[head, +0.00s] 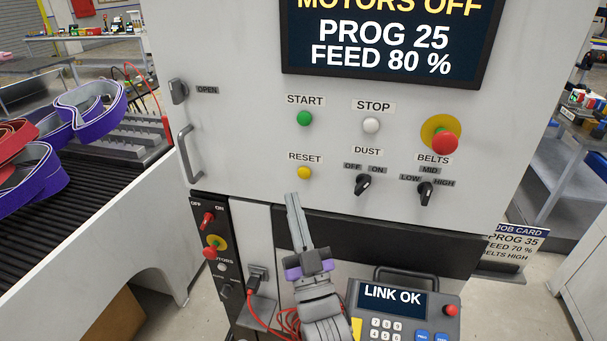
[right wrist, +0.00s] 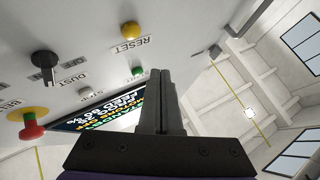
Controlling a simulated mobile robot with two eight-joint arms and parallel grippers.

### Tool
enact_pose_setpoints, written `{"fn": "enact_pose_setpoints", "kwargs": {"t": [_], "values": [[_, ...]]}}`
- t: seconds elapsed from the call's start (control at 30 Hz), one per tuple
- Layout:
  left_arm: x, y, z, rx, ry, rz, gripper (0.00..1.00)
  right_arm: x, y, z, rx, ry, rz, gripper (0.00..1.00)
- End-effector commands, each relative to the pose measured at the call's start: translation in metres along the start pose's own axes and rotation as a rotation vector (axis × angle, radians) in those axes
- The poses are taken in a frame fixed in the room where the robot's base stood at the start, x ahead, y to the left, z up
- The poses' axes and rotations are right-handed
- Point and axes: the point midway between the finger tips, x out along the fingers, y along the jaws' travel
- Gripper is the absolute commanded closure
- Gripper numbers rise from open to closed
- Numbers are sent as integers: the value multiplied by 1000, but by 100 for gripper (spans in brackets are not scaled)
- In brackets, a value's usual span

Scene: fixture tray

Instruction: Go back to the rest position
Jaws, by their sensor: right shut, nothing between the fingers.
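My right gripper (head: 293,204) is shut and empty, its fingers pointing up in front of the cabinet's lower panel, just below the yellow RESET button (head: 304,172). In the right wrist view the closed fingers (right wrist: 160,75) point along the panel, with the green START button (right wrist: 138,71) close to their tips and the yellow RESET button (right wrist: 131,30) above. I cannot tell whether the fingers touch the panel. My left gripper is not in view.
The cabinet (head: 240,130) carries a screen (head: 385,45) reading MOTORS OFF, PROG 25, FEED 80 %. A keypad pendant (head: 405,312) reading LINK OK is at lower right. A roller conveyor (head: 75,165) with purple belts lies left.

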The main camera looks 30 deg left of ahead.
Motion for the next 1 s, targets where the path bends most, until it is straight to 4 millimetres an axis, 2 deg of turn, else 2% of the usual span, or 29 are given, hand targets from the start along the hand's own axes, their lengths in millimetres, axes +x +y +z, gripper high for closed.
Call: {"fn": "enact_pose_setpoints", "kwargs": {"t": [0.5,0.57,0.67,0.77,0.8,0.87,0.9,0.97,1.0], "values": [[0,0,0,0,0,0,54,0,3,1,-2,-8,3,100],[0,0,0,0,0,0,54,-3,12,3,-11,-39,15,100],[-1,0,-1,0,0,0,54,-16,48,12,-40,-165,65,100],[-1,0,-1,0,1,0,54,-50,102,27,-70,-375,155,100],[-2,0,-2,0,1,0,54,-70,125,32,-78,-471,199,100],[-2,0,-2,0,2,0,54,-105,155,38,-83,-612,265,100],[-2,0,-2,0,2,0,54,-131,172,41,-82,-702,310,100],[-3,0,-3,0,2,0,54,-172,193,44,-71,-834,378,100],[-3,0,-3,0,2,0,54,-200,205,44,-60,-917,424,100]]}}
